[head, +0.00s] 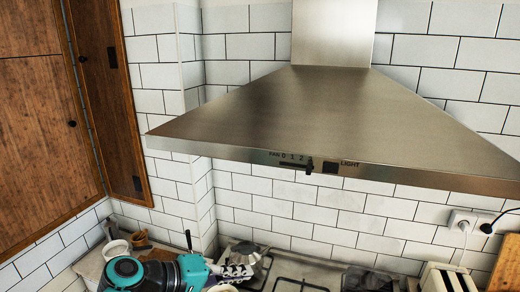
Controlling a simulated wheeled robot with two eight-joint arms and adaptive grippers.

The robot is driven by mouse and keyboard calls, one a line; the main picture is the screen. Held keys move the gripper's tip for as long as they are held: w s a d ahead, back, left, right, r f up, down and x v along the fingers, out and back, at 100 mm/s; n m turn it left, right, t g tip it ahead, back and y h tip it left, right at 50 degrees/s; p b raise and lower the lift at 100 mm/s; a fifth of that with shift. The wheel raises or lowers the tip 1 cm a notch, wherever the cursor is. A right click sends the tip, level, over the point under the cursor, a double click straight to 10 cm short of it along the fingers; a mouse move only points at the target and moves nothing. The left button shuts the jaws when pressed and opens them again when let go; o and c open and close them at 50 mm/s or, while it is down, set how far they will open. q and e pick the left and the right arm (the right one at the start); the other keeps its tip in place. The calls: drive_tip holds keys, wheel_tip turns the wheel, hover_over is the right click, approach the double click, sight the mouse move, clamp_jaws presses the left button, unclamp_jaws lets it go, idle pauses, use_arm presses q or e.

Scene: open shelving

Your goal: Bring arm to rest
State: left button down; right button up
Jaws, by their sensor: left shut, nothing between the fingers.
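My left arm comes in at the bottom left, with teal and dark parts. My left gripper (236,272) is at its end, low in the picture over the counter and hob area. Its fingers are shut with nothing visible between them. A metal pot or kettle (247,251) is right behind the fingers, and I cannot tell whether they touch. My right gripper is not in view.
A steel range hood (320,115) spans the upper middle. A wooden cabinet (35,120) with an open door (105,95) is at left. The gas hob (325,268) lies below. A toaster (446,278) and a wall socket (462,219) are at right.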

use_arm(q)
drive_tip(key=s+a+f+m+y+b, duration=0.1)
drive_tip(key=s+a+f+y+b, duration=0.2)
drive_tip(key=f, duration=0.9)
drive_tip(key=s+a+f+m+y+b, duration=0.2)
drive_tip(key=a+f+b, duration=0.4)
drive_tip(key=f+b, duration=0.4)
drive_tip(key=s+a+f+m+y+b, duration=0.1)
drive_tip(key=s+a+f+y+b, duration=0.3)
drive_tip(key=f, duration=1.2)
drive_tip(key=shift+s+a+y+b, duration=0.25)
drive_tip(key=shift+s+y+b, duration=0.1)
drive_tip(key=shift+y+b, duration=0.75)
